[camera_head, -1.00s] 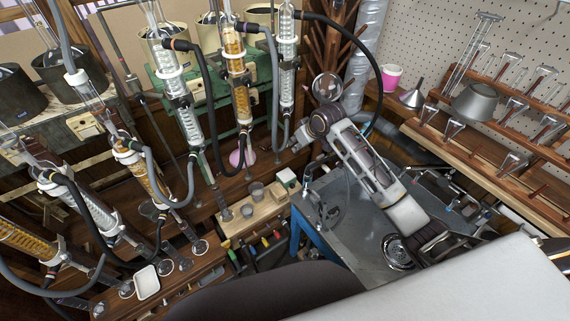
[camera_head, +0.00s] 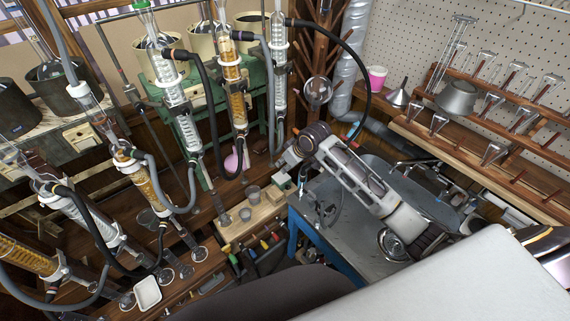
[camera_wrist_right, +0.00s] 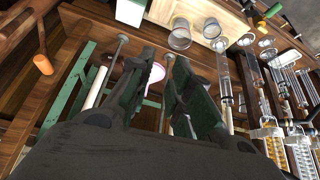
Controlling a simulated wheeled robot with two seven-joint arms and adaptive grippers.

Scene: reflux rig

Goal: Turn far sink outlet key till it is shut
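The grey metal sink (camera_head: 350,240) with a blue leg stands right of centre in the head view. I cannot make out the far sink outlet key; my right arm covers part of the sink. My right gripper (camera_head: 284,162) is beyond the sink's far left corner, near the condensers. In the right wrist view its two dark fingers (camera_wrist_right: 163,78) are apart with nothing held between them. My left gripper is not in view.
Condensers with dark hoses (camera_head: 190,120) stand close left of my right gripper. A wooden block with beakers (camera_head: 253,193) lies below it. A round flask (camera_head: 318,91) is behind the arm. A wooden rack (camera_head: 500,165) lines the right wall.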

